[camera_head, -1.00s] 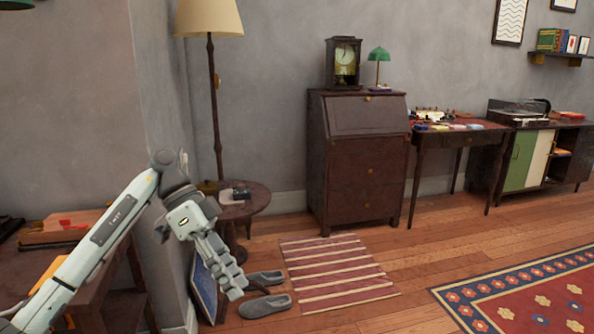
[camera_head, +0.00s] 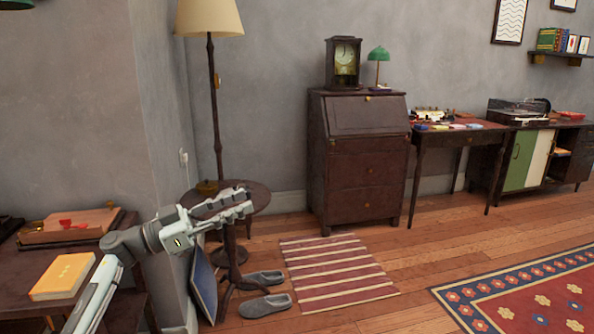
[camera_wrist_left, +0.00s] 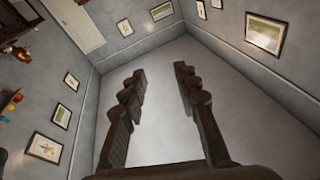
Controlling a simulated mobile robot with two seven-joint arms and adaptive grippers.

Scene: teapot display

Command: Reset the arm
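My left gripper (camera_head: 240,200) shows in the head view in front of the small round table (camera_head: 262,196), with its fingers pointing right and a little up. In the left wrist view its two fingers (camera_wrist_left: 158,95) stand wide apart with nothing between them, so it is open and empty. Behind the fingers that view shows a plain grey ceiling or wall surface and framed pictures. The left forearm rises from the bottom left of the head view. My right gripper is in neither view.
A desk at the left holds a yellow book (camera_head: 62,277) and a wooden tray (camera_head: 40,236). A floor lamp (camera_head: 211,110), grey slippers (camera_head: 265,305) and a dark blue framed panel (camera_head: 203,288) are near the arm. A striped rug (camera_head: 338,272) and open floor lie to the right.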

